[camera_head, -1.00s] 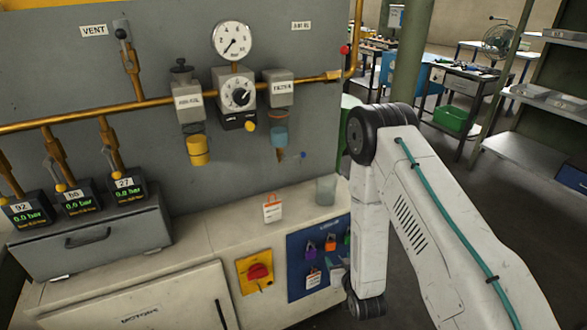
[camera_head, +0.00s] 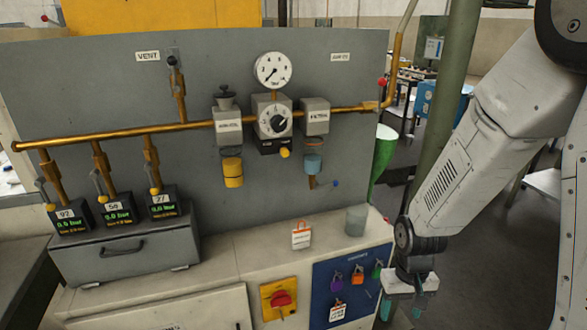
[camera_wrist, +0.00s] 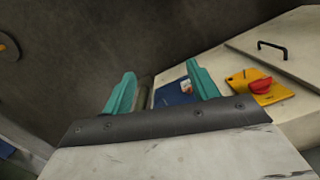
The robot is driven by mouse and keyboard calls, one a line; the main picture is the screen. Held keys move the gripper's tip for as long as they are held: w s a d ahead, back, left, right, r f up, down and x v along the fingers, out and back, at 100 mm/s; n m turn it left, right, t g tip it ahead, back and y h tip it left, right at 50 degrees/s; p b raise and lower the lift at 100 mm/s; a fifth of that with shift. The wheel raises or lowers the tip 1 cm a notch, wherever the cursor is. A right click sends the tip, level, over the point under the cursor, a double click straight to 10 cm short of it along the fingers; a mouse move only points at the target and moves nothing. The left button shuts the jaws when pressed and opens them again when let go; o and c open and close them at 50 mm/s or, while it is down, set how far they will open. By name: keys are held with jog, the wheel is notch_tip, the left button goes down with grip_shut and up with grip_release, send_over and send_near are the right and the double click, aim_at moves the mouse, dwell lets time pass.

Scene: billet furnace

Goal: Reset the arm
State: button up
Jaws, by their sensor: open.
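My gripper (camera_head: 404,305) hangs at the lower right in the head view, pointing down, to the right of the bench's blue lock board (camera_head: 350,284). Its two teal fingers are spread apart with nothing between them. My white arm comes down from the upper right in the head view, bent at the wrist above the gripper.
A bench (camera_head: 226,262) carries a grey panel (camera_head: 110,85) with brass pipes, a gauge (camera_head: 273,70) and valves. A red-and-yellow switch (camera_head: 281,299) is on its front. A green post (camera_head: 447,130) stands behind my arm. Floor right of the bench looks clear.

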jog(key=s+d+r+t, duration=0.1)
jog(key=s+r, duration=0.7)
jog(key=r, duration=0.5)
jog(key=s+d+r+t, duration=0.1)
jog(key=s+r, duration=0.7)
jog(key=r, duration=0.6)
jog(key=shift+r+t, duration=0.25)
jog(key=shift+t, duration=0.05)
